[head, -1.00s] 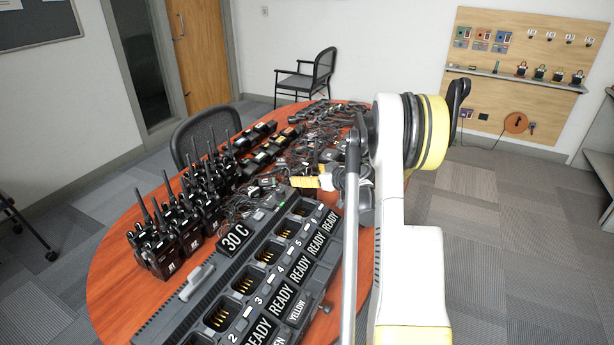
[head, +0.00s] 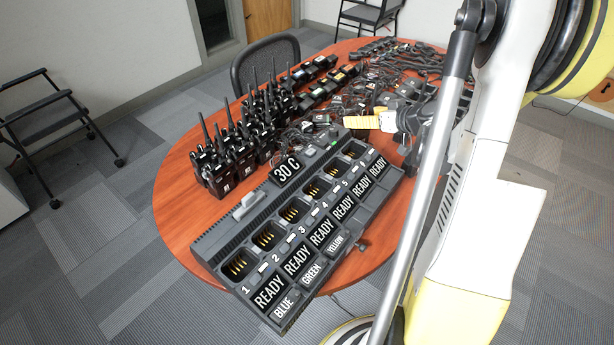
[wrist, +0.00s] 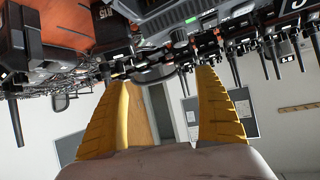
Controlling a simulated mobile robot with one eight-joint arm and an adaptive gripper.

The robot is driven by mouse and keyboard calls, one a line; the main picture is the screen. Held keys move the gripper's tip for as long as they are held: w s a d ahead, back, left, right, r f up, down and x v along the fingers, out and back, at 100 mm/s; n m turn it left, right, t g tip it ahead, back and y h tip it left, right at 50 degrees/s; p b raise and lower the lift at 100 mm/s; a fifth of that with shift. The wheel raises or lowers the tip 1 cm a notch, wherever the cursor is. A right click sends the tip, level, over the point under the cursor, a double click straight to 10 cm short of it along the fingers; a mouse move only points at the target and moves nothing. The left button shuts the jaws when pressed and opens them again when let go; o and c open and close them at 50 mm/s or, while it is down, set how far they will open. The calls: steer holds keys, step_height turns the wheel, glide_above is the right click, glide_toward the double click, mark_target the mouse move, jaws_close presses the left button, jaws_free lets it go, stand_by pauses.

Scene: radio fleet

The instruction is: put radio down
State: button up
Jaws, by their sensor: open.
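Several black radios (head: 238,150) with upright antennas stand grouped on the left part of the table. They also show upside down at the right of the wrist view (wrist: 284,50). My gripper (head: 347,122) is over the table, just beyond the charger's far end, right of the radios. In the wrist view its two yellow fingers (wrist: 162,76) are spread apart. I see no radio between them; dark cables and small gear show beyond the tips. The multi-bay charger (head: 232,225) lies at the table's near side, its visible bays without radios.
The oval red-brown table (head: 178,205) has bare surface along its left edge. Tangled cables and headsets (head: 395,65) cover its far part. A dark chair (head: 268,62) stands behind it, and a metal-framed step or chair (head: 62,110) stands at left.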

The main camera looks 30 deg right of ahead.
steer(key=s+a+r+g, duration=0.2)
steer(key=s+a+r, duration=0.15)
steer(key=a, duration=0.75)
steer(key=s+a+r+g, duration=0.2)
steer(key=a+r, duration=0.2)
steer(key=a, duration=0.7)
steer(key=s+a+g+h, duration=0.1)
steer(key=s+a, duration=1)
steer(key=s, duration=0.4)
steer(key=shift+s+r, duration=0.25)
steer(key=shift+r, duration=0.1)
